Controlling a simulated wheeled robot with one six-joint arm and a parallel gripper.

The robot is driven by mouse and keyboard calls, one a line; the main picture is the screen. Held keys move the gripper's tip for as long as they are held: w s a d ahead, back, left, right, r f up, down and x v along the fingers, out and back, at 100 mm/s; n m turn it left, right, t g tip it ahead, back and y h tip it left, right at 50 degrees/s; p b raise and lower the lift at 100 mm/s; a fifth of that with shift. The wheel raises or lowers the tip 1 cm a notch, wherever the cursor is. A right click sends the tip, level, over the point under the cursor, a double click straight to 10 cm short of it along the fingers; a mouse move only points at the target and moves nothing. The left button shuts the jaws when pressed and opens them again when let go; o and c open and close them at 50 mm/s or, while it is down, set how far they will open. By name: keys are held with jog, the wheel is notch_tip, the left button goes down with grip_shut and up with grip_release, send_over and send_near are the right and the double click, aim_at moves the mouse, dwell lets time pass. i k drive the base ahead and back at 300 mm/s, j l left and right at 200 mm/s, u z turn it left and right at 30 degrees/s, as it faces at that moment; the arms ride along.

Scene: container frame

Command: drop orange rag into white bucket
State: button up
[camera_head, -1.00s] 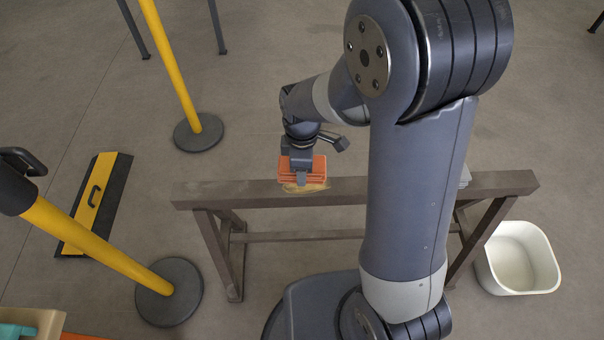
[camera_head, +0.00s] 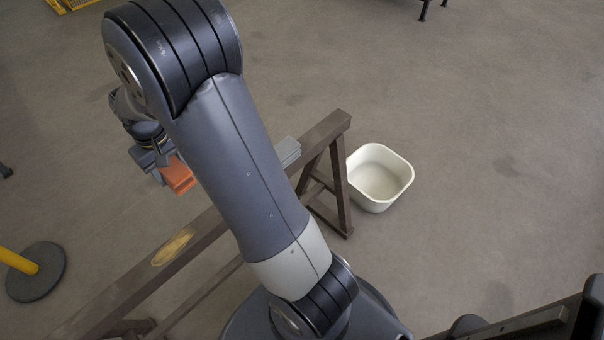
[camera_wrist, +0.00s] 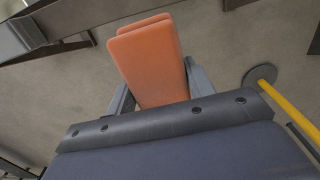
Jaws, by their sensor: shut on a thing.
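The orange rag (camera_head: 178,176) is a folded block, partly hidden behind my arm in the head view. It also fills the top middle of the wrist view (camera_wrist: 150,62), between the two fingers. My gripper (camera_head: 163,168) is shut on the rag and holds it in the air, beyond the wooden beam. The white bucket (camera_head: 406,178) stands on the floor at the right, beyond the beam's right end, open and empty. My gripper is well to the left of the bucket.
A brown wooden trestle (camera_head: 326,133) runs diagonally beneath my arm, with a pale patch on its top. A grey stack (camera_head: 288,151) sits near its right end. A yellow post with a dark round base (camera_head: 38,272) stands at left. Floor around the bucket is clear.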

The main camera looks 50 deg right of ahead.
aim_at(376, 187)
jog(key=z, duration=2.35)
